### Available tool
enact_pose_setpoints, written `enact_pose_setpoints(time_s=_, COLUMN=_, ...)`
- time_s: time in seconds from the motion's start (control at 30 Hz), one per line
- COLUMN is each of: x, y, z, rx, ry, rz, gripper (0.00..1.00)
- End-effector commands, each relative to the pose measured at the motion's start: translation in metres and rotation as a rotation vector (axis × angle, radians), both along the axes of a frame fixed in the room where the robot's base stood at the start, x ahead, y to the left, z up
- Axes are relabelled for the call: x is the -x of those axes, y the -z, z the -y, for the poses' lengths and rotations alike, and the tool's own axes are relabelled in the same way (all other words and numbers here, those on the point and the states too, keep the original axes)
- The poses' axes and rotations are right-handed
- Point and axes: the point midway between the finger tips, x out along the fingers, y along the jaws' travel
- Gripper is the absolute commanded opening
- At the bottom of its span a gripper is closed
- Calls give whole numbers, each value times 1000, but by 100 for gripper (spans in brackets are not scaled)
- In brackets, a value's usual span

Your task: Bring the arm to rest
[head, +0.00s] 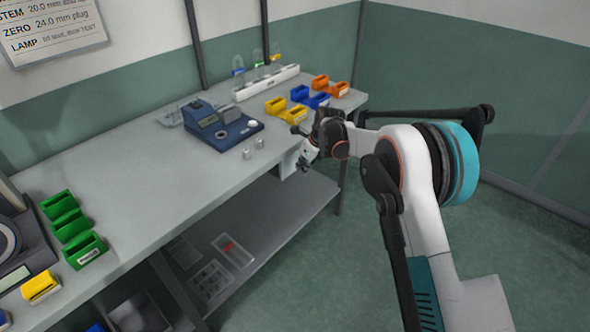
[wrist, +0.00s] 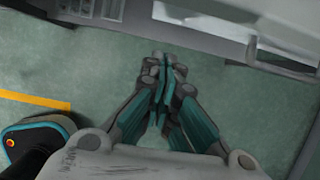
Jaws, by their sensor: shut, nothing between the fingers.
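My arm (head: 418,185) reaches out from the lower right in the head view and bends back toward the bench. My gripper (head: 306,155) hangs beside the bench's front edge, near its right end, pointing down. In the wrist view my gripper (wrist: 165,75) shows with its teal and grey fingers together. It is shut and empty, over the green floor (wrist: 220,100).
The grey bench (head: 150,185) runs along the wall, with a lower shelf (head: 250,225). The floor at right (head: 530,260) is clear.

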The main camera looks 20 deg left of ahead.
Motion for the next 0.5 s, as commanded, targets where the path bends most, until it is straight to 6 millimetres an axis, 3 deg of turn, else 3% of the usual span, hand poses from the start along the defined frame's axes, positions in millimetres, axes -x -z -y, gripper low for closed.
enact_pose_setpoints(time_s=0.03, x=1, y=-13, z=4, rx=0, ry=1, rz=0, gripper=0)
enact_pose_setpoints(time_s=0.2, x=6, y=-40, z=14, rx=0, ry=1, rz=-2, gripper=0)
enact_pose_setpoints(time_s=0.5, x=8, y=-59, z=22, rx=0, ry=1, rz=-2, gripper=0)
